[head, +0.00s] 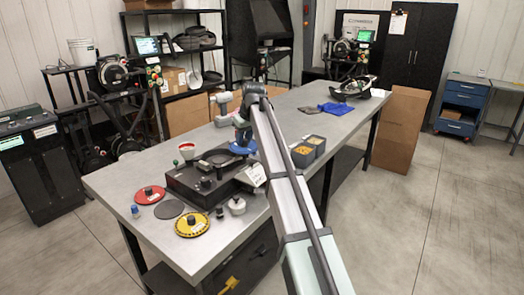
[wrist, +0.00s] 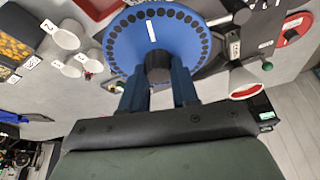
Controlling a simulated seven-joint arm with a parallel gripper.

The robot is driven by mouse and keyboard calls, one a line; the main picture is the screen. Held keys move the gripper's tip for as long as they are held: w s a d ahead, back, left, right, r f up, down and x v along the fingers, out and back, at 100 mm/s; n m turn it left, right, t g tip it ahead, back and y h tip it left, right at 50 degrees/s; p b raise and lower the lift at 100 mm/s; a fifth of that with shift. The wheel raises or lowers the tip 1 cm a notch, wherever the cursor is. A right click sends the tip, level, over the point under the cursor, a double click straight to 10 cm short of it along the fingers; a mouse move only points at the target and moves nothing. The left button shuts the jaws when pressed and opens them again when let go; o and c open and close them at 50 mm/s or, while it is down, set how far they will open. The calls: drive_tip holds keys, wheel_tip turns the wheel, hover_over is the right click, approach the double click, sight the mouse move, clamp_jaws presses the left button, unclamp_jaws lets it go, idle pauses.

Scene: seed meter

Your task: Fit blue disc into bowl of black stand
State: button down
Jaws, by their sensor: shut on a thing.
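The blue disc (wrist: 122,45) has a ring of dark holes, a white mark and a dark hub. In the wrist view my gripper (wrist: 158,72) is shut on the hub, with a finger on either side. In the head view the blue disc (head: 243,149) is held by my gripper (head: 243,133) above the far right end of the black stand (head: 188,182). The stand's bowl (head: 215,158) is only partly clear, beside the disc. I cannot tell the exact gap between disc and stand.
A red disc (head: 150,194), a grey disc (head: 169,209) and a yellow disc (head: 192,224) lie on the grey table (head: 120,187) near the stand. A red-filled cup (head: 187,150) stands behind it. Grey bins (head: 303,155) are to the right. The table's far part has free room.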

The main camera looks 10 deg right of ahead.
drive_tip(key=w+a+n+y, duration=0.1)
drive_tip(key=w+a+n, duration=0.3)
drive_tip(key=w+a, duration=0.45)
drive_tip(key=shift+g, duration=0.4)
drive_tip(key=shift+s+a+f, duration=0.25)
drive_tip(key=shift+a+f, duration=0.05)
drive_tip(key=shift+f, duration=0.75)
drive_tip(key=shift+s+a+f, duration=0.25)
drive_tip(key=shift+a+f, duration=0.05)
drive_tip(key=shift+f, duration=0.8)
drive_tip(key=shift+s+a+f, duration=0.25)
drive_tip(key=shift+a+f, duration=0.05)
drive_tip(key=shift+f, duration=0.75)
drive_tip(key=shift+f, duration=1.25)
drive_tip(key=c, duration=0.5)
unclamp_jaws()
drive_tip(key=shift+r, duration=0.15)
drive_tip(key=shift+r, duration=2.9)
